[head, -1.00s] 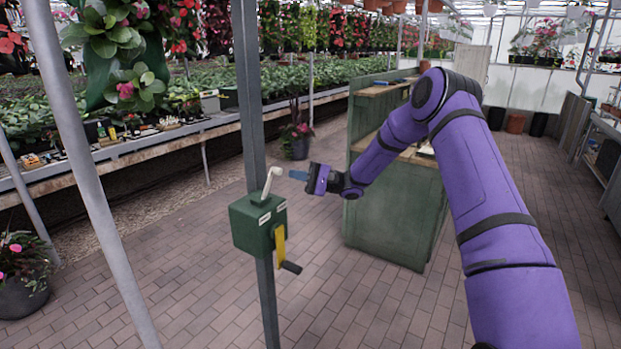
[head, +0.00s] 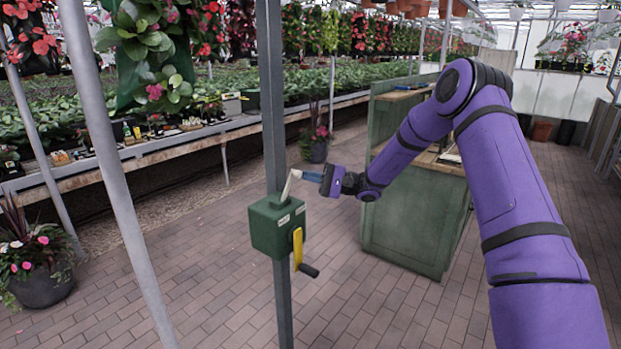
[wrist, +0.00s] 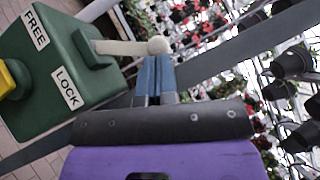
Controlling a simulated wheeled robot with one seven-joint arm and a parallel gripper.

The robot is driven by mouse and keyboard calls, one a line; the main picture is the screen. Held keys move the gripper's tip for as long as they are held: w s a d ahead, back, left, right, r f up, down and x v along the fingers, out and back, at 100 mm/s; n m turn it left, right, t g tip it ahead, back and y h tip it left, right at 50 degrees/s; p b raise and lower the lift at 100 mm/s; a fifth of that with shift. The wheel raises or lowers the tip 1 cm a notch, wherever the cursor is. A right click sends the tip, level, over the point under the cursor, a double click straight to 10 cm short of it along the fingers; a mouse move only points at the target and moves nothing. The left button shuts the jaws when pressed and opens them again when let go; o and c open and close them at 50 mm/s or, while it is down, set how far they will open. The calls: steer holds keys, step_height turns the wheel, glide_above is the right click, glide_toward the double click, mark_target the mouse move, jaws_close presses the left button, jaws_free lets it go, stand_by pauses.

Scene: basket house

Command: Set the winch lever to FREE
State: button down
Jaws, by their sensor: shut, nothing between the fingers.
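The winch is a green box (head: 270,232) on a grey post. Its pale lever (head: 290,186) rises from the top and leans right. In the wrist view, the lever (wrist: 120,47) ends in a round knob, and the box carries a FREE label (wrist: 35,30) and a LOCK label (wrist: 67,88). The lever leans toward the LOCK side. My gripper (head: 305,176) is shut and empty, on the right side of the lever's top. In the wrist view, its blue fingertips (wrist: 157,66) are just beside the knob; I cannot tell if they touch.
A yellow crank (head: 298,249) with a dark handle hangs on the box's right face. The grey post (head: 272,100) stands behind the lever. A green cabinet (head: 415,220) is behind my arm. A slanted pole (head: 100,130) and plant benches are left. Brick floor around the winch is open.

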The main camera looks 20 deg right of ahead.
mark_target(294, 172)
steer(key=shift+s+a+r+n+h, duration=0.1)
steer(key=shift+a+r+n+h, duration=0.1)
steer(key=shift+n+h, duration=0.1)
steer(key=shift+s+a+r+n+g+h, duration=0.45)
steer(key=shift+r+n+h, duration=0.25)
steer(key=shift+n, duration=0.2)
steer(key=s+a+n+h, duration=0.1)
steer(key=s+a+r+n+h, duration=0.1)
steer(key=a, duration=0.1)
steer(key=s+a+n+h, duration=0.1)
steer(key=n+h, duration=0.1)
steer(key=shift+a+r, duration=0.15)
steer(key=shift+r, duration=0.25)
steer(key=shift+s+a+f+n+h, duration=0.1)
steer(key=shift+s+a+n+h, duration=0.3)
steer(key=shift+a, duration=0.2)
steer(key=shift+s+a+f+n+h, duration=0.1)
steer(key=shift+s+a+n+h, duration=0.2)
steer(key=shift+s+a+h, duration=0.2)
steer(key=shift+a, duration=0.1)
